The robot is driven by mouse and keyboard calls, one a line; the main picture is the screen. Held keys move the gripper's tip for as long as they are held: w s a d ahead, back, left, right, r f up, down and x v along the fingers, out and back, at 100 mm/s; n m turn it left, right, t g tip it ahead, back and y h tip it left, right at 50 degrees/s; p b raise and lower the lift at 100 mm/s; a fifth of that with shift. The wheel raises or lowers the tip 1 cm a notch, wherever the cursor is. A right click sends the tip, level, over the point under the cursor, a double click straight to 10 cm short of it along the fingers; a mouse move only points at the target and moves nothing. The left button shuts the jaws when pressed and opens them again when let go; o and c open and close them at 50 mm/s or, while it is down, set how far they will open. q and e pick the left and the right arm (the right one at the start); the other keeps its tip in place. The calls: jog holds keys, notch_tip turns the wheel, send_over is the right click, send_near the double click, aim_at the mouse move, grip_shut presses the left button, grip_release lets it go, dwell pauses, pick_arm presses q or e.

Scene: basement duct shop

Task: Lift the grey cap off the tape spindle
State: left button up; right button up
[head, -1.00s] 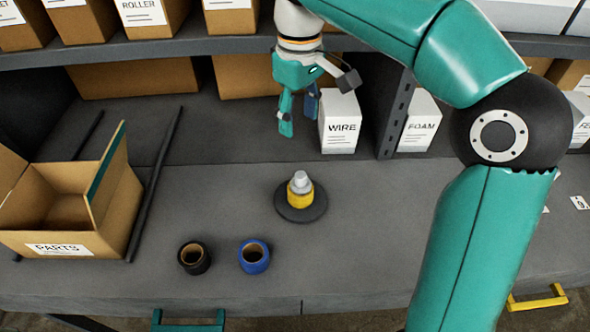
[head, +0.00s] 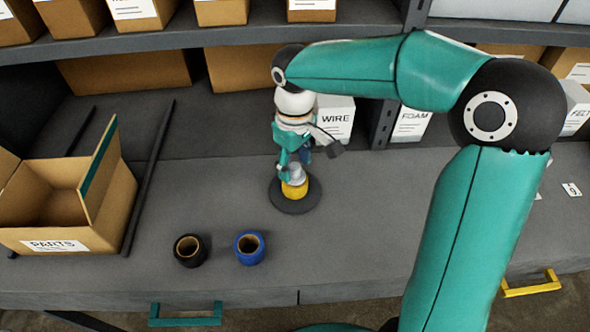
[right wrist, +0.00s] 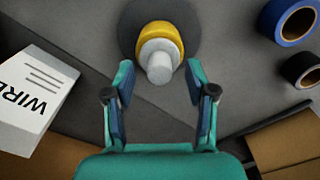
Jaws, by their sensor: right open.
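The tape spindle has a dark round base (head: 297,206) on the bench, with a yellow tape roll (head: 295,190) on it. The grey cap (head: 297,173) sits on top, partly hidden by my gripper in the head view. In the right wrist view the grey cap (right wrist: 159,62) stands above the yellow roll (right wrist: 160,32), just beyond the fingertips. My right gripper (head: 293,166) is open and empty at the cap. Its two fingers (right wrist: 160,70) lie on either side of the cap's end, with a gap on both sides. My left gripper is not in view.
A black tape roll (head: 190,250) and a blue tape roll (head: 249,247) stand in front, to the left. An open PARTS box (head: 110,215) is at the left. A WIRE box (head: 337,120) stands behind, close to my right gripper. The bench front is mostly clear.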

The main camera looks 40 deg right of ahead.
jog(key=shift+f, duration=0.8)
jog(key=c, duration=0.9)
jog(key=shift+c, duration=0.2)
